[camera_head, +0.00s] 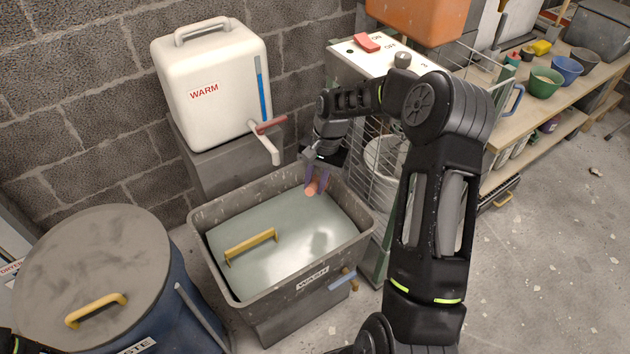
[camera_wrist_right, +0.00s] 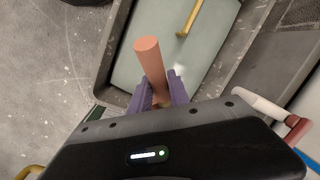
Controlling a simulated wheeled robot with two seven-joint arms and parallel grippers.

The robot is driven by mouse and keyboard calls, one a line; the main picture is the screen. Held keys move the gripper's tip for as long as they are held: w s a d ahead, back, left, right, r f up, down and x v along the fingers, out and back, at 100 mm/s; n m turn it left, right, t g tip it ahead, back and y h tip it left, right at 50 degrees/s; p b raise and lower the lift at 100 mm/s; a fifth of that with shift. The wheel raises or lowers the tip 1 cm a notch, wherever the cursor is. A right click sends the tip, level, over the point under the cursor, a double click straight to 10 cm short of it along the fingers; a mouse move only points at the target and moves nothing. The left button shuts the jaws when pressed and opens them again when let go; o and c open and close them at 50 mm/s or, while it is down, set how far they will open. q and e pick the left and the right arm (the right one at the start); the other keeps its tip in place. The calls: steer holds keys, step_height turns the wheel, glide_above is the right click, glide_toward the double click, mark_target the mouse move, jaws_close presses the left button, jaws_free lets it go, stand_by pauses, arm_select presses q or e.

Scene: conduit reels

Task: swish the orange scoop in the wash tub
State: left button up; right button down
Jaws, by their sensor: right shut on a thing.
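The grey wash tub (camera_head: 290,295), labelled WASH, stands at the centre of the head view, with pale greenish water (camera_head: 285,240) in it. My right gripper (camera_head: 317,180) is over the tub's far right part. Its purple fingers are shut on the orange scoop (camera_head: 312,188), of which only a small orange end shows there. In the right wrist view, the scoop's plain orange cylindrical part (camera_wrist_right: 149,62) sticks out from between the fingers (camera_wrist_right: 163,92). The rest of the scoop is hidden, and whether it touches the water cannot be told. My left gripper is out of view.
A yellow handle (camera_head: 250,246) lies across the tub's left part. A white WARM tank (camera_head: 212,85) with a red-levered tap (camera_head: 268,126) stands behind the tub. A lidded blue drum (camera_head: 165,300) is at left. A wire rack (camera_head: 388,190) and a bench stand at right.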

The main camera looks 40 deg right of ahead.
step_height(320, 180, down, 20)
steer(key=b, duration=1.2)
steer(key=shift+f+b, duration=0.15)
steer(key=shift+b, duration=0.15)
steer(key=shift+w, duration=0.1)
steer(key=w+b, duration=0.1)
steer(key=w, duration=0.2)
steer(key=shift+w, duration=0.3)
